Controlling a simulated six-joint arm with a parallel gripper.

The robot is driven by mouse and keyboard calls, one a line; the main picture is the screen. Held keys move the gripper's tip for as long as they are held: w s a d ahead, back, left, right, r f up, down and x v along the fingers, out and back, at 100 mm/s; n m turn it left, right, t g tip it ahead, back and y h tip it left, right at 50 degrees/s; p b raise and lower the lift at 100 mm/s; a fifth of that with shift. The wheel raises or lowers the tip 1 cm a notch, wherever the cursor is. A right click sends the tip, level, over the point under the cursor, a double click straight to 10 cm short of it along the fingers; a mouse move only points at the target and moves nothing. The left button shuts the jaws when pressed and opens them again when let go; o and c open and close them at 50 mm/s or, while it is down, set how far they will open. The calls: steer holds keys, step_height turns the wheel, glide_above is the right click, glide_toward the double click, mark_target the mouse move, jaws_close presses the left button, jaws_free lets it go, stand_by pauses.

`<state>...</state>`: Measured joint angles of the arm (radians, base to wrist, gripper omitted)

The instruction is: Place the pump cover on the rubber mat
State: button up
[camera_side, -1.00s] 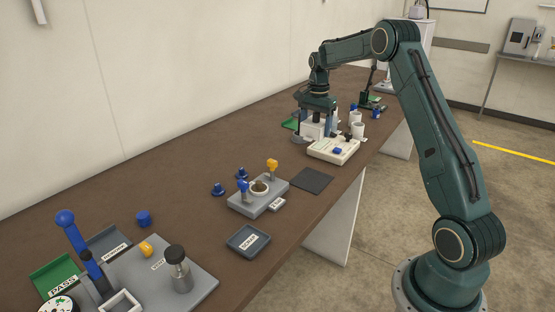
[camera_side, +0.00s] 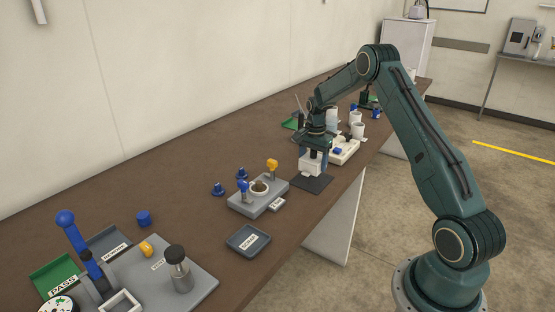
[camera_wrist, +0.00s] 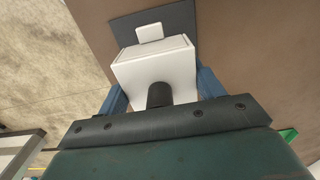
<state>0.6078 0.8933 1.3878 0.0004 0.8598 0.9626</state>
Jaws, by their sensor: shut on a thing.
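The pump cover (camera_wrist: 155,66) is a white box-like piece with a small white tab, held between the blue fingers of my gripper in the wrist view. In the side view the pump cover (camera_side: 311,168) is over the rubber mat (camera_side: 316,186), a thin dark square on the brown table. My gripper (camera_side: 312,158) is shut on the cover, pointing down. The rubber mat (camera_wrist: 181,20) also shows behind the cover in the wrist view. Whether the cover touches the mat or hangs just above it, I cannot tell.
A white machine base (camera_side: 345,149) stands just behind the mat, with white cups (camera_side: 357,131) beyond it. A grey fixture (camera_side: 257,196) with blue and yellow knobs stands left of the mat, and a dark labelled tray (camera_side: 248,240) lies nearer. The table's edge runs close to the mat's right.

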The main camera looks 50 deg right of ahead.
mark_target(312, 180)
steer(key=shift+f, duration=2.15)
steer(key=shift+f, duration=0.15)
steer(key=o, duration=1)
steer(key=shift+o, duration=0.2)
step_height(312, 180, up, 12)
steer(key=shift+r, duration=0.2)
